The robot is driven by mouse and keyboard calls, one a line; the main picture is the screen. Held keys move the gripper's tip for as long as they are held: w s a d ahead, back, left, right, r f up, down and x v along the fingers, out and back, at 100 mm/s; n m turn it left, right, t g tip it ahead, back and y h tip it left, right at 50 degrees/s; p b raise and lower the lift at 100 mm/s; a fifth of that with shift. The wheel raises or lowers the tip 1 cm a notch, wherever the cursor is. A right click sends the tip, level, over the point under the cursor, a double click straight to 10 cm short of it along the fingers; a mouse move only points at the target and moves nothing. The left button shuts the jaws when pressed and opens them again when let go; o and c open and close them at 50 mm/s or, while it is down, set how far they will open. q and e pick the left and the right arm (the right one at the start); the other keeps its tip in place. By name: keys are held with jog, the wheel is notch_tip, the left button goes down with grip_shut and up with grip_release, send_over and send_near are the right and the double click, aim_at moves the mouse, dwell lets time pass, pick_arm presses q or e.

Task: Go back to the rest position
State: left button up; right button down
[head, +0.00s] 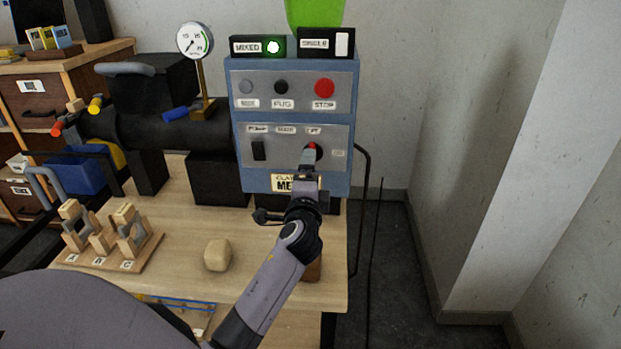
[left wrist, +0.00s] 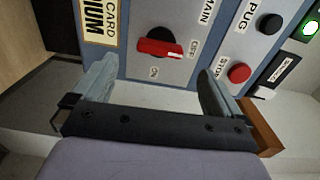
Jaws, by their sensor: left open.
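My left gripper (head: 309,162) is in front of the lower panel of the blue control box (head: 240,125) in the head view. In the left wrist view its two grey fingers (left wrist: 158,88) are wide apart with nothing between them. The red main switch handle (left wrist: 160,48) sits ahead of the fingers, between ON and OFF labels, and I see a gap to it. In the head view only a bit of red shows above the gripper. My right gripper is in neither view.
A green lamp (head: 273,46) is lit beside the MIXED label. A clay-coloured lump (head: 217,254) and a wooden stand with lettered slots (head: 145,262) are on the bench (head: 190,285). A gauge (head: 194,41) stands behind. A wall is at right, with open floor before it.

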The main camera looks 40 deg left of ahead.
pick_arm(q)
jog(key=shift+f, duration=0.1)
dwell(0.5)
jog(key=s+d+f+n+g+h+p, duration=0.25)
jog(key=s+d+f+h+p, duration=0.35)
jog(key=s+f, duration=0.4)
jog(key=s+d+f+n+g+h+p, duration=0.1)
jog(key=s+d+f+n+h, duration=0.1)
jog(key=s+d, duration=0.3)
jog(key=s+d+f+n+g+h+p, duration=0.1)
jog(key=s+d+f+n+h+p, duration=0.1)
jog(key=s, duration=1)
jog(key=d+f+n+h, duration=0.1)
jog(key=d+n, duration=0.1)
jog(key=d, duration=0.1)
jog(key=shift+s+d+n, duration=0.15)
jog(key=shift+d+n, duration=0.15)
jog(key=shift+n, duration=0.05)
